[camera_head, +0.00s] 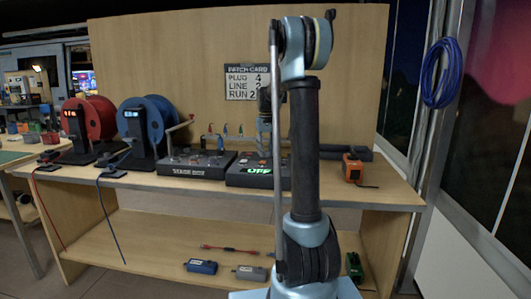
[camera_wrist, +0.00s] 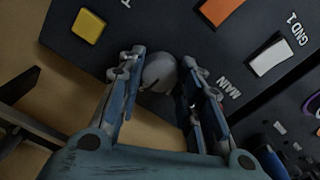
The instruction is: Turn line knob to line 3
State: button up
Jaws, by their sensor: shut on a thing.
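A round grey knob (camera_wrist: 160,72) sits on a dark control box (camera_wrist: 190,28) in the wrist view. My gripper (camera_wrist: 162,62) has one finger on each side of the knob and is shut on it. A "MAIN" label lies just right of the fingers. The pointer and line marks of the knob cannot be made out. In the head view, the box with a green "OFF" display (camera_head: 259,198) is on the bench, partly behind my arm. A patch card (camera_head: 247,82) on the back board lists plug, line and run.
A yellow button (camera_wrist: 88,26), an orange one (camera_wrist: 220,10) and a white one (camera_wrist: 270,57) are near the fingers. A stage box (camera_head: 197,163), blue reel (camera_head: 147,120) and red reel (camera_head: 88,120) stand left. An orange device (camera_head: 353,168) stands right.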

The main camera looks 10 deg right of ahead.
jog(key=m, duration=0.5)
jog(key=shift+w+m, duration=0.1)
jog(key=shift+m, duration=0.2)
jog(key=m, duration=0.5)
jog(key=shift+m, duration=0.4)
jog(key=o, duration=1.1)
notch_tip(320, 180, up, 12)
jog(key=shift+f, duration=0.1)
